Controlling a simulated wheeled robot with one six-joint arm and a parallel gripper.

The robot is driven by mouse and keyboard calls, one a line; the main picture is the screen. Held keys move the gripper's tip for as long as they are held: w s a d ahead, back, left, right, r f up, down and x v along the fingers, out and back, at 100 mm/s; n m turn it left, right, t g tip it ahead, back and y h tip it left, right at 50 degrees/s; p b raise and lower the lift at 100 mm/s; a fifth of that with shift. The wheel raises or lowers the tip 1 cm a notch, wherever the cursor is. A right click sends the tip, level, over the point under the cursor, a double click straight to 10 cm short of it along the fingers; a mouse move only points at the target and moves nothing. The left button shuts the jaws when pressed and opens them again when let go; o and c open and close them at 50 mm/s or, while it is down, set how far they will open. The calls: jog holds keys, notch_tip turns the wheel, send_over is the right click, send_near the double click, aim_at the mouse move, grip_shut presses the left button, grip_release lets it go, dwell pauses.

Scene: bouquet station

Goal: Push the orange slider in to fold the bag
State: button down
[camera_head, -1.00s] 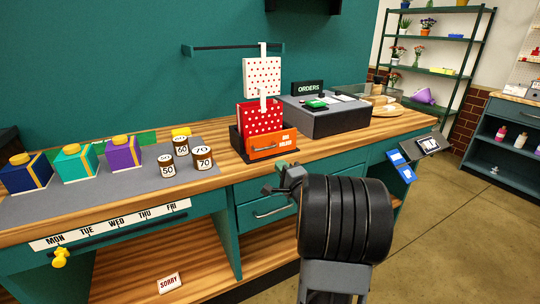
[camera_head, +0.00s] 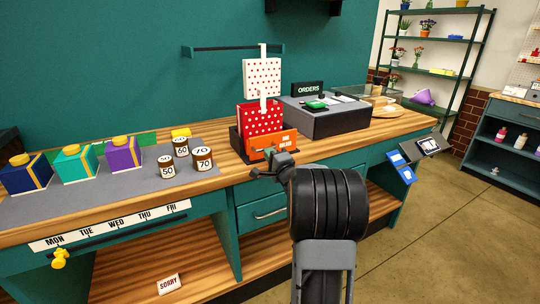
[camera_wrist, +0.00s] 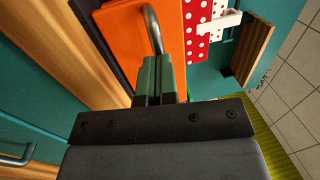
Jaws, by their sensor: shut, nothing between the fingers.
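The orange slider (camera_head: 288,138) stands at the front of a black holder (camera_head: 237,143) on the counter, partly hidden behind my gripper. In the wrist view its orange face (camera_wrist: 118,38) and a curved metal handle (camera_wrist: 153,28) show. The red bag with white dots (camera_head: 258,113) stands upright behind the slider; it also shows in the wrist view (camera_wrist: 197,14). My gripper (camera_head: 270,153) is shut and empty, in front of the slider. In the wrist view its green fingertips (camera_wrist: 158,62) are together beside the handle; I cannot tell whether they touch the slider.
A dark box with an ORDERS sign (camera_head: 308,88) stands right of the bag. Several labelled weights (camera_head: 204,158) and gift boxes (camera_head: 125,154) stand on the grey mat (camera_head: 95,208) at left. A white dotted panel (camera_head: 262,76) hangs behind the bag.

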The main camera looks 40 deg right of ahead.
aim_at(262, 146)
jog(key=x, duration=0.1)
jog(key=p+x, duration=0.1)
jog(key=x, duration=0.2)
jog(key=shift+w+d+f, duration=0.1)
jog(key=shift+w+f, duration=0.2)
jog(key=shift+w, duration=0.15)
jog(key=shift+r, duration=0.2)
jog(key=shift+s, duration=0.15)
jog(key=v, duration=1.4)
jog(key=shift+f, duration=0.3)
